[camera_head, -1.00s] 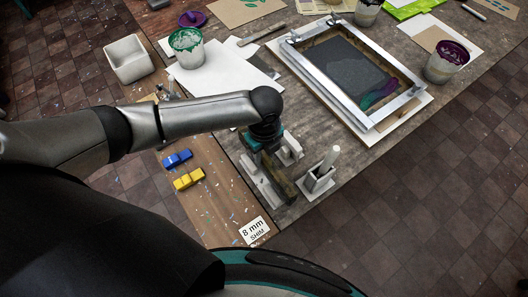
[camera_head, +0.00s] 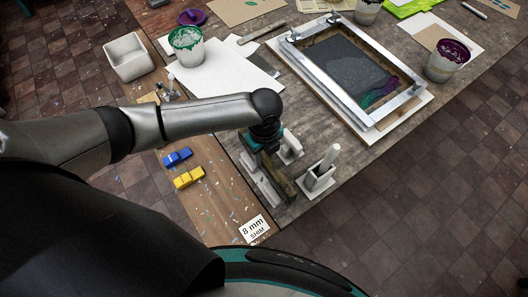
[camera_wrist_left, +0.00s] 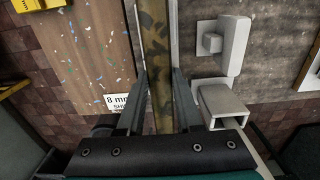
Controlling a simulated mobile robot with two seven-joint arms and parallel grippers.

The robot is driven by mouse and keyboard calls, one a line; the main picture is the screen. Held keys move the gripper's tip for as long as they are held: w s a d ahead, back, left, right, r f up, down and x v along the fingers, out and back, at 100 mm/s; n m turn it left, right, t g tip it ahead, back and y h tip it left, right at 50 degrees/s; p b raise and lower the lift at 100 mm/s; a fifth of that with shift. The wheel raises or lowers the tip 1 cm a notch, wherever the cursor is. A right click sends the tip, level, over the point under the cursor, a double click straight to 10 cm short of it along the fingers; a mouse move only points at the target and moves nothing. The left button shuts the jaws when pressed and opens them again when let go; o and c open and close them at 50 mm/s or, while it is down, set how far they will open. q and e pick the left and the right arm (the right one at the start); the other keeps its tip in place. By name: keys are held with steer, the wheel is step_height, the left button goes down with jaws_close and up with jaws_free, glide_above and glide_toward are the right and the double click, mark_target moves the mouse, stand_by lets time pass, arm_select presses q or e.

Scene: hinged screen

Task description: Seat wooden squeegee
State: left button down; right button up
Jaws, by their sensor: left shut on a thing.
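The wooden squeegee (camera_wrist_left: 154,50), a long brown bar with dark mottled stains, runs up the middle of the left wrist view. My left gripper (camera_wrist_left: 158,100) is shut on it, with one dark finger on each side. In the head view the squeegee (camera_head: 284,188) lies beneath my left gripper (camera_head: 268,150), low among pale grey holder pieces (camera_head: 291,147) at the table's near edge. A long grey rail runs beside it. Whether it rests fully in the holder I cannot tell, as my wrist hides part of it. My right gripper is not in view.
A grey upright socket with a pale post (camera_head: 320,177) stands close on the right. Blue (camera_head: 177,157) and yellow (camera_head: 189,177) clamps and an "8 mm shim" card (camera_head: 255,229) lie left and in front. The screen frame (camera_head: 417,88) and ink pots stand farther back.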

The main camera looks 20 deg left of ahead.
arm_select(q)
steer(key=shift+f+b, duration=0.85)
steer(key=shift+f, duration=0.6)
steer(key=c, duration=0.5)
jaws_free()
steer(key=shift+r, duration=0.1)
step_height(320, 180, up, 15)
steer(key=shift+p, duration=0.4)
